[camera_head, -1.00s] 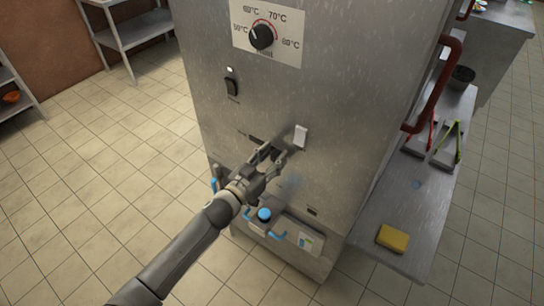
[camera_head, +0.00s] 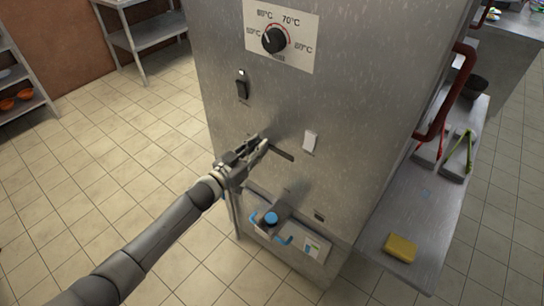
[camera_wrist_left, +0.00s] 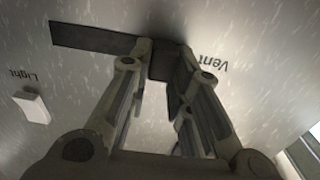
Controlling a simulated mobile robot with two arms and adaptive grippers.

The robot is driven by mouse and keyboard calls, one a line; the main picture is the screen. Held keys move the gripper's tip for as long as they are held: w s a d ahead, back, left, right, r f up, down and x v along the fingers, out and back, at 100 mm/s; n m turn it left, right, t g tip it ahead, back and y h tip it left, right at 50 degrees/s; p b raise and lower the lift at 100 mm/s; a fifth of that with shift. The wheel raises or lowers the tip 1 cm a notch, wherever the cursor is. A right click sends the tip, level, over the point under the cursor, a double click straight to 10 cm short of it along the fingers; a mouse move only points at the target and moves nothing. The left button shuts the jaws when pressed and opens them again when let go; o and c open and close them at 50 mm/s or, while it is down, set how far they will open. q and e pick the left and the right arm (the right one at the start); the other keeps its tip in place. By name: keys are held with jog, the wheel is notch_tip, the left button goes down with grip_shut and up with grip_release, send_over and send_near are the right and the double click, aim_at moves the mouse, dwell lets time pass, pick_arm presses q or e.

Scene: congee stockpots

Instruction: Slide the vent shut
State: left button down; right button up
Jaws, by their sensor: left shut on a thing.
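The vent is a dark horizontal slot (camera_head: 284,153) in the steel front panel of the cabinet. My left gripper (camera_head: 258,147) is at the slot's left end, its fingers shut on the vent's small dark slider. In the left wrist view the slider (camera_wrist_left: 161,66) shows between the fingertips, beside the "Vent" label, and the bare dark slot (camera_wrist_left: 92,38) stretches away to the left. The fingers partly hide the slider. My right gripper is not in view.
A white light switch (camera_head: 310,141) is right of the slot. A black switch (camera_head: 242,86) and a temperature dial (camera_head: 274,40) are above. A side shelf holds a yellow sponge (camera_head: 400,248) and tongs.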

pick_arm(q)
jog(key=shift+w+a, duration=0.2)
jog(key=shift+a, duration=0.1)
jog(key=shift+r, duration=0.1)
jog(key=c, duration=1.3)
grip_release()
jog(key=shift+w+a, duration=0.1)
jog(key=v, duration=1.2)
